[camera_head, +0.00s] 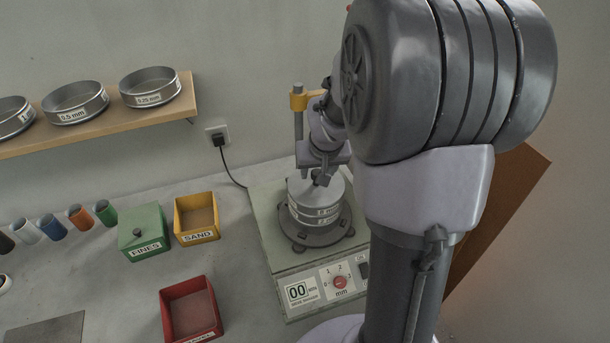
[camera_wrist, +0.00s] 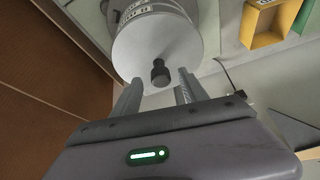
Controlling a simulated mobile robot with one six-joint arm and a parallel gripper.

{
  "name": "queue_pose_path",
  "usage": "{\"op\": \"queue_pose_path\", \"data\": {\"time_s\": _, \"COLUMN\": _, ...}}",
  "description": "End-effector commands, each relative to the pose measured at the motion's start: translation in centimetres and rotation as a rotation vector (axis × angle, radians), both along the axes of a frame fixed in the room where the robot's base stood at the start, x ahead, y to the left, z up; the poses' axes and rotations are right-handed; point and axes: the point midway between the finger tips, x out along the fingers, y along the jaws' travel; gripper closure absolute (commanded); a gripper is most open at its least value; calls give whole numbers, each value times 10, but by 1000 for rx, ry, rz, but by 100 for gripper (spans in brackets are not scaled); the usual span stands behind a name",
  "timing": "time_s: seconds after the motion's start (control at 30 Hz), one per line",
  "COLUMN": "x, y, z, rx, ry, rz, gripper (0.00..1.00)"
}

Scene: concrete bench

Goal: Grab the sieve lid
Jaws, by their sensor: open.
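The sieve lid is a plain grey disc on top of the sieve stack (camera_head: 314,215) on the shaker (camera_head: 270,243). In the wrist view the lid (camera_wrist: 142,45) fills the upper middle, with a small black knob (camera_wrist: 160,72) at its centre. My gripper (camera_wrist: 159,79) is open, with one finger on each side of the knob in that view; I cannot tell how far the tips are from the lid. In the head view my gripper (camera_head: 320,177) is just above the lid and partly covers it.
To the left are a yellow SAND bin (camera_head: 197,218), a closed green FINES bin (camera_head: 144,229) and a red bin (camera_head: 191,309). A shelf (camera_head: 100,118) holds several sieves. A brown board (camera_head: 500,207) stands at right.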

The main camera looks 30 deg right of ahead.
Motion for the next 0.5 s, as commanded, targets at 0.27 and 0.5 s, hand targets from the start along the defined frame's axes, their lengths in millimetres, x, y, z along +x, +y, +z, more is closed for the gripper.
{"op": "queue_pose_path", "data": {"time_s": 0.27, "x": 6, "y": -3, "z": -15, "rx": 0, "ry": -1, "rz": 0, "gripper": 49}}
{"op": "queue_pose_path", "data": {"time_s": 0.5, "x": 6, "y": -3, "z": -15, "rx": 0, "ry": -1, "rz": 0, "gripper": 86}}
